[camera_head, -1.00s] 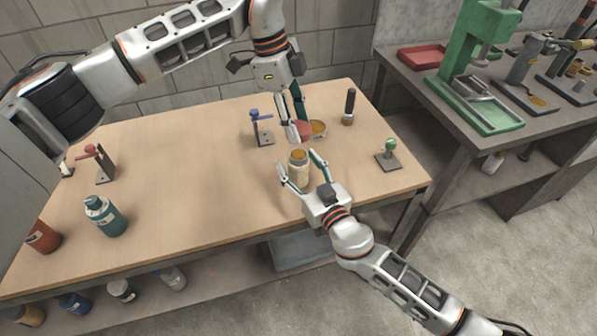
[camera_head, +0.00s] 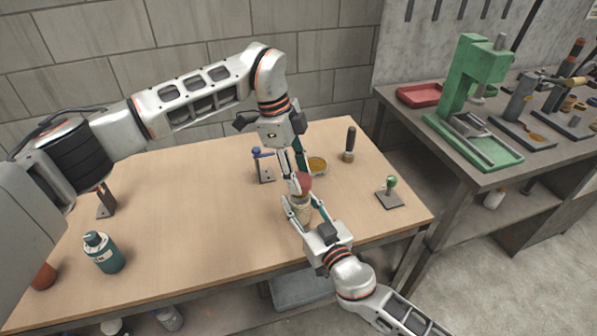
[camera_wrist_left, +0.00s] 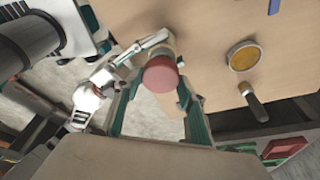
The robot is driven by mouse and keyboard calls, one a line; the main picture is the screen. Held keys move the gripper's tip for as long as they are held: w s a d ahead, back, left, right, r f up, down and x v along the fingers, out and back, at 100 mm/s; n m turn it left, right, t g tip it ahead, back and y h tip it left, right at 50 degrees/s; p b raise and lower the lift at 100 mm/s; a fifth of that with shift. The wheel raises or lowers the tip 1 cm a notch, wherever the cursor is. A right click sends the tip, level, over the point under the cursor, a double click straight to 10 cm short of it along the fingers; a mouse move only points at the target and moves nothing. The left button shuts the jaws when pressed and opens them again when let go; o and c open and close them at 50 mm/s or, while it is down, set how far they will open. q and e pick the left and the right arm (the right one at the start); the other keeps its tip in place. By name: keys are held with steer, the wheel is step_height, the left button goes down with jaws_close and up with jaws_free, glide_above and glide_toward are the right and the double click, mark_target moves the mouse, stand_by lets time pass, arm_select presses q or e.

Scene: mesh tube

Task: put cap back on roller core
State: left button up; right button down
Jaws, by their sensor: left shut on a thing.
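The red cap (camera_head: 304,184) is held between the fingers of my left gripper (camera_head: 299,180), which points down. In the left wrist view the round red cap (camera_wrist_left: 161,74) sits between the two green fingers. The tan, roughly cylindrical roller core (camera_head: 303,212) is right below the cap. The cap overlaps its top, so I cannot tell whether they touch. My right gripper (camera_head: 304,206) comes from the front with one finger on each side of the core. Whether these fingers press on it is unclear.
A blue-topped stand (camera_head: 264,166), a shallow dish with amber contents (camera_head: 317,165), a dark-handled tool (camera_head: 349,145) and a green-knobbed stand (camera_head: 390,193) are around the grippers. A teal bottle (camera_head: 104,253) stands at left. The table's middle left is clear.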

arm_select(q)
steer(key=shift+f, duration=0.5)
steer(key=shift+f, duration=0.1)
steer(key=shift+f, duration=0.8)
steer(key=shift+f, duration=0.55)
stand_by(0.3)
